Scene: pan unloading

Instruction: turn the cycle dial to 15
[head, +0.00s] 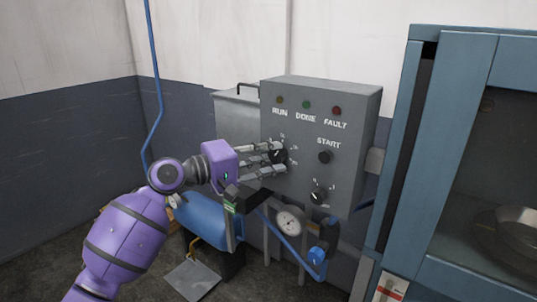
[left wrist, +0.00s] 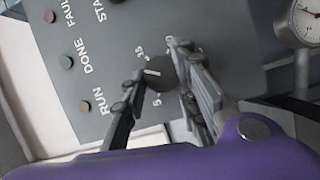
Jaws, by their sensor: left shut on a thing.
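The grey control box (head: 355,110) on the wall carries a dark round dial (head: 281,157) at its left, with number marks around it. My left gripper (head: 273,157) reaches in from the left and is shut on this dial. In the left wrist view the gripper's fingers (left wrist: 158,76) stand on both sides of the dial (left wrist: 161,74). Marks 15 and 5 show beside it, and a short white pointer line shows on its face. The fingers hide part of the scale, so the exact setting is hard to read. My right gripper is not in view.
A second dial (head: 319,196) sits lower right on the box, below the START button (head: 325,157). RUN, DONE and FAULT lamps (head: 306,104) line the top. A blue cabinet (head: 450,130) stands at right.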

